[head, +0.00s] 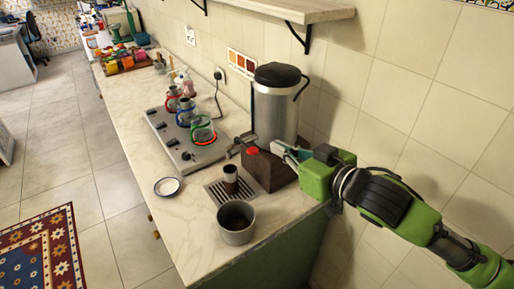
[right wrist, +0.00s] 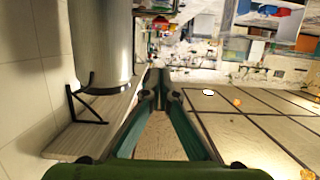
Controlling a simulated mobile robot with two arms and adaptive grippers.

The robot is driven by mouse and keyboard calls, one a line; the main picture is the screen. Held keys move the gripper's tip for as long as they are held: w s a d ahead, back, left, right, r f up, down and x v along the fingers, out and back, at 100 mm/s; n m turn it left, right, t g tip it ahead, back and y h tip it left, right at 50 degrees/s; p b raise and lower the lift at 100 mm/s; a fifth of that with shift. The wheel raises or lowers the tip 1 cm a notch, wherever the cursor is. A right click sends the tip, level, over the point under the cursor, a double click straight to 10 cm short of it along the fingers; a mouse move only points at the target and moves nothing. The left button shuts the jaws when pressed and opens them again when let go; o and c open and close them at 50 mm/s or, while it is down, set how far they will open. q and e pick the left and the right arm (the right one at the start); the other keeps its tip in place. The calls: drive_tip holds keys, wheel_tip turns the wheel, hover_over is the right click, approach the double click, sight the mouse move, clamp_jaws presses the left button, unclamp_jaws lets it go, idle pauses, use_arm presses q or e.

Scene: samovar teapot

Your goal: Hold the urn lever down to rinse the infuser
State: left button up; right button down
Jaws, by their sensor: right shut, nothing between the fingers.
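The urn (head: 274,108) is a tall metal cylinder with a black lid, standing at the wall side of the counter; it also shows in the right wrist view (right wrist: 100,45). A red knob (head: 252,151) shows at the urn's front, above a dark block; I cannot tell which part is the lever. A dark brown cylinder (head: 230,181), perhaps the infuser, stands upright on the drip grate (head: 216,191). My right gripper (head: 279,147) is shut and empty beside the urn's lower front, right of the red knob. Contact is unclear. In the right wrist view its fingertips (right wrist: 160,93) meet.
A metal pot (head: 236,224) stands at the counter's front end. A small white dish (head: 167,187) lies to its left. A hob (head: 182,142) with several coloured-rim glasses is behind. A wall shelf (head: 290,9) hangs above.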

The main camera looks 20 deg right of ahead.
drive_tip(key=p, duration=0.3)
approach(245, 145)
drive_tip(key=w+r, duration=0.3)
drive_tip(key=r, duration=0.1)
drive_tip(key=shift+w+a+f+p, duration=0.1)
drive_tip(key=shift+a+f+p, duration=0.05)
drive_tip(key=shift+f, duration=0.55)
drive_tip(key=shift+w+a+f+p, duration=0.15)
drive_tip(key=shift+a+f+p, duration=0.05)
drive_tip(key=shift+f, duration=0.5)
drive_tip(key=shift+w+a+f+p, duration=0.1)
drive_tip(key=shift+a+f+p, duration=0.05)
drive_tip(key=shift+f, duration=0.55)
